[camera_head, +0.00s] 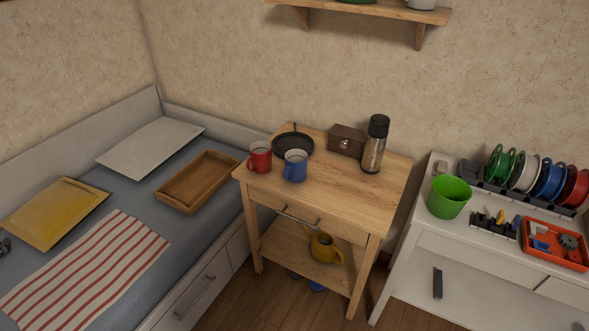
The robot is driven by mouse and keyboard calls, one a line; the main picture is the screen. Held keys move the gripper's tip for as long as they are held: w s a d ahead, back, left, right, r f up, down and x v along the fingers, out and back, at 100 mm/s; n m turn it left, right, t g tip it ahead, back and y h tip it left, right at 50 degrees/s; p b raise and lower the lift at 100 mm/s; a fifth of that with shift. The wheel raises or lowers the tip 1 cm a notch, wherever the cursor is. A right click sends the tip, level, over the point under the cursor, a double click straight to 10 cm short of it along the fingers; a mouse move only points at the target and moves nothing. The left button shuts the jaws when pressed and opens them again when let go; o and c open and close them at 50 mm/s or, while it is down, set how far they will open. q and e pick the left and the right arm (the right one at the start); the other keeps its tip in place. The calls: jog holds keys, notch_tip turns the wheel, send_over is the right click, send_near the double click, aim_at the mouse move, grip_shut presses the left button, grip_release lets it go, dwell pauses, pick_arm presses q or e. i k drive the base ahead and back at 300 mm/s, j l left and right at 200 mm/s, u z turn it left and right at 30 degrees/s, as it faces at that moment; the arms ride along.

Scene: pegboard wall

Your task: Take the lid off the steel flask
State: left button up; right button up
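The steel flask (372,156) stands upright at the back right of the small wooden table. Its body is shiny metal. Its black lid (379,125) sits on top of it. Neither of my grippers shows in the head view.
The wooden table (345,194) also holds a red mug (260,157), a blue mug (295,166), a black pan (294,144) and a dark wooden box (346,141) just left of the flask. A green bucket (448,197) stands on the white table at right. A wall shelf (385,11) hangs above.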

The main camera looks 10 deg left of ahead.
aim_at(374, 147)
jog(key=i+j, duration=0.2)
jog(key=j, duration=0.2)
jog(key=i+j, duration=0.25)
jog(key=j, duration=0.15)
jog(key=i+j, duration=0.2)
jog(key=j, duration=0.2)
jog(key=i+j, duration=0.2)
jog(key=j, duration=0.15)
jog(key=z, duration=0.05)
